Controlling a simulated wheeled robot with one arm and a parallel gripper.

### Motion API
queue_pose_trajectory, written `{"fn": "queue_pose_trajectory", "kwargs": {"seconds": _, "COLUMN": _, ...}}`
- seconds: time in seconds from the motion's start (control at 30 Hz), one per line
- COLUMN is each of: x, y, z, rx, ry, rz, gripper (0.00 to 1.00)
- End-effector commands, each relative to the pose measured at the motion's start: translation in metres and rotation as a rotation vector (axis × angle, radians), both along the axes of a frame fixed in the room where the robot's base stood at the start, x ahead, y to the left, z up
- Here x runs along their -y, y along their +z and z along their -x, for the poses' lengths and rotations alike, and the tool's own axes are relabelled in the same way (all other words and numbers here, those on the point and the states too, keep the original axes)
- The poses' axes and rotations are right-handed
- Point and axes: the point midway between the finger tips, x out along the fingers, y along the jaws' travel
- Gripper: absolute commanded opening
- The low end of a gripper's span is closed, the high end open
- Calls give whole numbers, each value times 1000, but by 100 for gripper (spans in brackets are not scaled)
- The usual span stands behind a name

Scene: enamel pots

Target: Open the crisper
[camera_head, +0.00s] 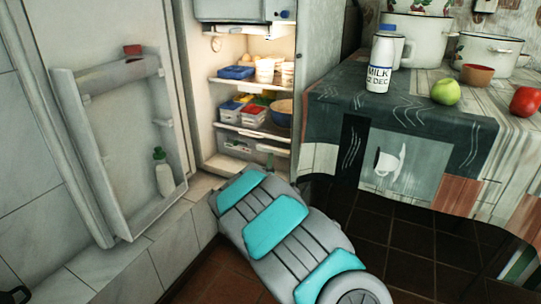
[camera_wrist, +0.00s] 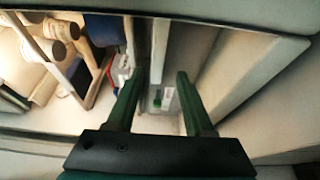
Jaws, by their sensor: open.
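The fridge (camera_head: 208,110) stands open, with its door (camera_head: 95,130) swung to the left. The crisper appears to be the grey translucent bin (camera_head: 238,145) at the bottom of the lit interior, below the shelves. Its lower part and right side are partly hidden by my arm, and I see no clear gap showing it pulled out. My gripper (camera_wrist: 157,88) shows in the wrist view with its two dark green fingers apart and nothing held between them. In the head view my arm reaches toward the fridge's lower opening and mostly hides the gripper.
Fridge shelves (camera_head: 226,82) hold several containers and a bowl (camera_head: 282,113). A bottle (camera_head: 163,172) stands in the door rack. To the right, a cloth-covered table (camera_head: 335,105) bears a milk bottle (camera_head: 379,75), pots, a green apple (camera_head: 446,91) and a red fruit (camera_head: 525,101).

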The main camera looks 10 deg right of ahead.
Motion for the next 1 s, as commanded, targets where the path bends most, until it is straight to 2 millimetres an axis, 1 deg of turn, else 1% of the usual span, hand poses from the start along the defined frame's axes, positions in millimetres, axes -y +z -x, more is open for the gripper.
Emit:
{"fn": "queue_pose_trajectory", "kwargs": {"seconds": 0.3, "x": 10, "y": 0, "z": -40, "rx": 1, "ry": -1, "rz": -6, "gripper": 52}}
{"fn": "queue_pose_trajectory", "kwargs": {"seconds": 0.5, "x": 14, "y": 0, "z": -59, "rx": 0, "ry": 0, "rz": -4, "gripper": 52}}
{"fn": "queue_pose_trajectory", "kwargs": {"seconds": 0.7, "x": 17, "y": 0, "z": -68, "rx": -2, "ry": 0, "rz": -4, "gripper": 52}}
{"fn": "queue_pose_trajectory", "kwargs": {"seconds": 0.97, "x": 17, "y": 1, "z": -69, "rx": -2, "ry": 0, "rz": -3, "gripper": 52}}
{"fn": "queue_pose_trajectory", "kwargs": {"seconds": 1.0, "x": 17, "y": 1, "z": -69, "rx": -2, "ry": 0, "rz": -3, "gripper": 51}}
